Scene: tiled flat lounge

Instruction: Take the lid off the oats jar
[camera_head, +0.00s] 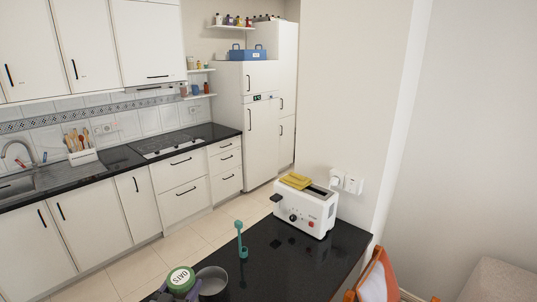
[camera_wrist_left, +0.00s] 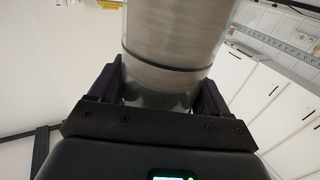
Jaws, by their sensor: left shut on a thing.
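The oats jar's round green lid (camera_head: 181,280), with "OATS" on its top, shows at the bottom edge of the head view. The lid appears to sit on the jar; the body below it is mostly hidden there. My left gripper (camera_head: 178,294) is around the jar just under the lid. In the left wrist view a grey cylindrical body with a dark band, apparently the oats jar (camera_wrist_left: 172,38), stands between the fingers of my left gripper (camera_wrist_left: 160,92), which is shut on it. The lid does not show in that view. My right gripper is not in view.
An open grey metal container (camera_head: 212,283) stands close right of the jar. A teal upright utensil (camera_head: 241,240) and a white toaster (camera_head: 304,206) with a yellow item (camera_head: 296,180) on top stand on the black counter (camera_head: 290,264). The counter's middle is clear. An orange chair (camera_head: 375,278) is at right.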

